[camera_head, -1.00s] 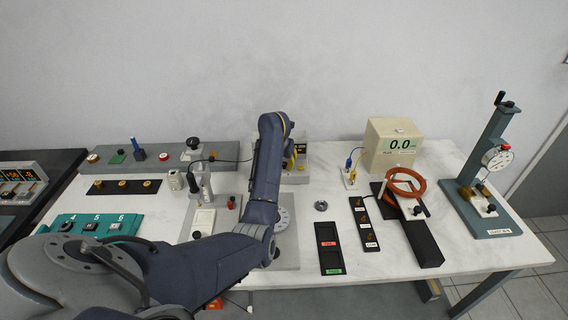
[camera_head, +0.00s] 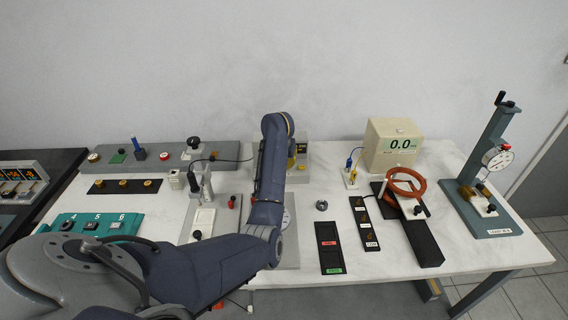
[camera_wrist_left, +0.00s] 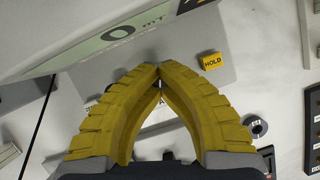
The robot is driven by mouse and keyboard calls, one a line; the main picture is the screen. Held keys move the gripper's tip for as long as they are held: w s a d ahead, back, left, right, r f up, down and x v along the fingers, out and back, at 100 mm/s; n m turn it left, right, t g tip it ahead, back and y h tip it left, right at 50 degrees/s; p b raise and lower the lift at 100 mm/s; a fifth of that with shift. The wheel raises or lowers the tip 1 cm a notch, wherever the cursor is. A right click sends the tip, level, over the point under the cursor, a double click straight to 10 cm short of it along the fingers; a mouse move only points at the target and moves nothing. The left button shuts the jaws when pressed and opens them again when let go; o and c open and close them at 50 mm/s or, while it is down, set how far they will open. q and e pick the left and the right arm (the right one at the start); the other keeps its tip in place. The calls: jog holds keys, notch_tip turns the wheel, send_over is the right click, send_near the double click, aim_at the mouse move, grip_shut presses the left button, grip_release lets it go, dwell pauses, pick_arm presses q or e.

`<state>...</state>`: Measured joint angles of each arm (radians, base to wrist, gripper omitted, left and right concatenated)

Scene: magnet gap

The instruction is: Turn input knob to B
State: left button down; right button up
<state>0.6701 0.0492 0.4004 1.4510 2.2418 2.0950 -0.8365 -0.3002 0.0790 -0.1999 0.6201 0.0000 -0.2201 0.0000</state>
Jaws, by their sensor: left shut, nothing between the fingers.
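My left gripper (camera_wrist_left: 160,80) has yellow ribbed fingers whose tips meet, with nothing between them. In the left wrist view it is over a grey meter panel (camera_wrist_left: 205,38) with a green display (camera_wrist_left: 122,28) reading 0 mT and a yellow HOLD button (camera_wrist_left: 212,61). A letter A on a pale label (camera_wrist_left: 163,101) shows between the fingers. I cannot make out the input knob; the fingers may hide it. In the head view the arm reaches across the bench to the meter (camera_head: 302,153), covering much of it. My right gripper is not in view.
A cream box (camera_head: 392,145) reading 0.0 stands right of the meter, with an orange ring (camera_head: 405,183) in front of it. A small grey ring part (camera_head: 321,205) lies right of my forearm.

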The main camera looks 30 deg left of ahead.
pick_arm(q)
jog(key=n, duration=0.1)
jog(key=n+y, duration=0.1)
jog(key=n, duration=0.3)
jog(key=shift+w+r+g+y, duration=0.25)
jog(key=shift+r+g+y, duration=0.1)
jog(key=shift+g+y, duration=0.05)
jog(key=c, duration=1.5)
grip_release()
jog(key=shift+f, duration=0.25)
jog(key=shift+o, duration=0.2)
jog(key=shift+s, duration=0.1)
jog(key=v, duration=1.2)
